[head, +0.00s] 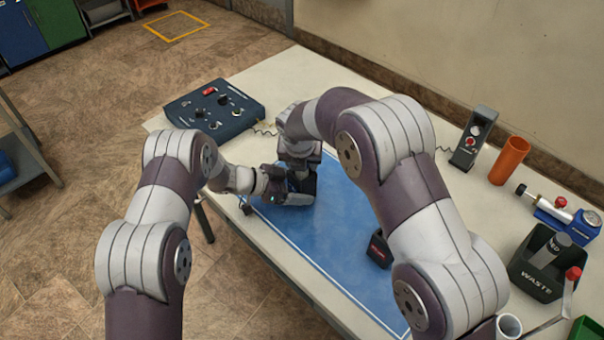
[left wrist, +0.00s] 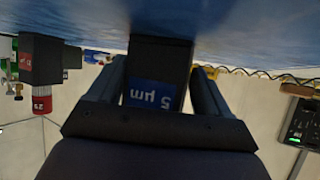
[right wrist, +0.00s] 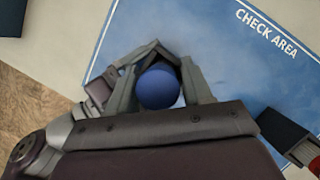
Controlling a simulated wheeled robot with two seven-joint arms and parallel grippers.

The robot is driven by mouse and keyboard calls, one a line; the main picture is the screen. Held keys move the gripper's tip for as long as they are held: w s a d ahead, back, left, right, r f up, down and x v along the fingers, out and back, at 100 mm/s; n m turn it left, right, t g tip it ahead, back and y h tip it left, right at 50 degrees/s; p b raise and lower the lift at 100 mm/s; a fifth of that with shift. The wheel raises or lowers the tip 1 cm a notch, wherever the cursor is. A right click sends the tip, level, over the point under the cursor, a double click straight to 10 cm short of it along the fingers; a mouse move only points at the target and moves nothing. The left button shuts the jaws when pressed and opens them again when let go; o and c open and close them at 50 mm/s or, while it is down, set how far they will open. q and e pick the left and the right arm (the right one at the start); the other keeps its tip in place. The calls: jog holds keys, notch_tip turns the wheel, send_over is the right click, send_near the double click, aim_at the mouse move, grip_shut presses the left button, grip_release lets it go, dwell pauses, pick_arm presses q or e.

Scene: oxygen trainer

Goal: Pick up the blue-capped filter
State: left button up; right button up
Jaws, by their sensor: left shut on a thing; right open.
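The blue-capped filter is a dark block (left wrist: 160,55) with a blue "5 µm" label, upside down in the left wrist view. My left gripper (left wrist: 160,72) is shut on it, one finger at each side. In the right wrist view its round blue cap (right wrist: 157,89) shows between the fingers of my right gripper (right wrist: 158,72), which is open. Whether those fingers touch the cap, I cannot tell. In the head view both grippers meet over the far left of the blue mat (head: 335,215), my left one (head: 290,188) in front; they mostly hide the filter.
A dark block with a red label and red cap (left wrist: 40,60) is on the mat; it also shows in the head view (head: 379,250). A control box (head: 214,110) stands at the back left. An orange cup (head: 509,161) and WASTE bin (head: 548,262) are at right. The mat's middle is clear.

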grip_shut()
notch_tip(320, 180, up, 12)
jog(key=shift+s+r, duration=0.15)
jog(key=shift+r, duration=0.1)
jog(key=s+a, duration=0.2)
jog(key=s, duration=1.5)
jog(key=shift+s+f, duration=0.2)
jog(key=shift+s, duration=0.15)
pick_arm(q)
jog(key=o, duration=0.7)
jog(key=v, duration=1.1)
jog(key=shift+s+a, duration=0.1)
jog(key=shift+a, duration=0.05)
jog(key=shift+s+a+r, duration=0.1)
jog(key=shift+a+r, duration=0.1)
jog(key=shift+a, duration=0.1)
